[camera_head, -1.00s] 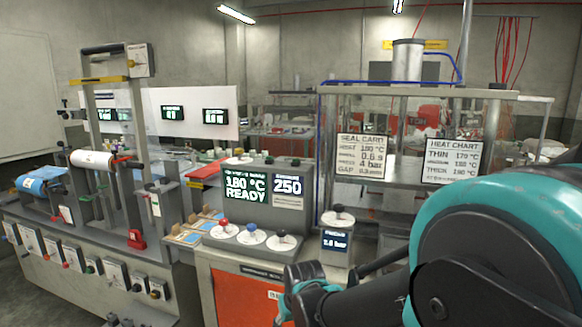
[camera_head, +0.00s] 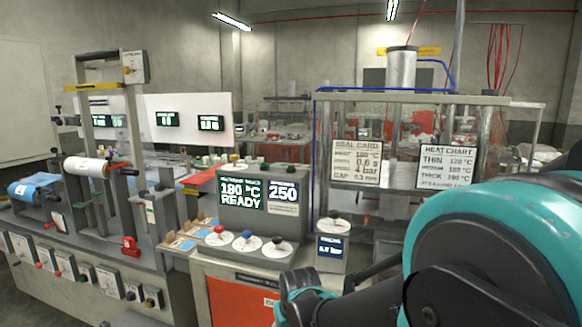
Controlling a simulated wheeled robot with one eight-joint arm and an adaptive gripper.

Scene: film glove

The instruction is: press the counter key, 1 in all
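No key in view carries a label that I can read as the counter key. A grey console has a screen (camera_head: 241,193) reading 180 °C READY and a smaller one (camera_head: 283,197) reading 250. In front of it, white discs bear a red knob (camera_head: 219,229), a blue knob (camera_head: 246,234) and a dark knob (camera_head: 277,241). Another dark knob (camera_head: 334,215) tops a small box with a bar readout (camera_head: 331,246), right of the console. My gripper (camera_head: 298,296) is at the bottom, in front of the cabinet and below the knobs. Its fingertips are not clear.
A film machine with a white roll (camera_head: 88,168), a blue roll (camera_head: 35,186) and several front switches stands left. A framed press with a seal card (camera_head: 357,163) and heat chart (camera_head: 447,166) stands right. A white panel (camera_head: 190,117) with dark displays is behind. My arm covers the lower right.

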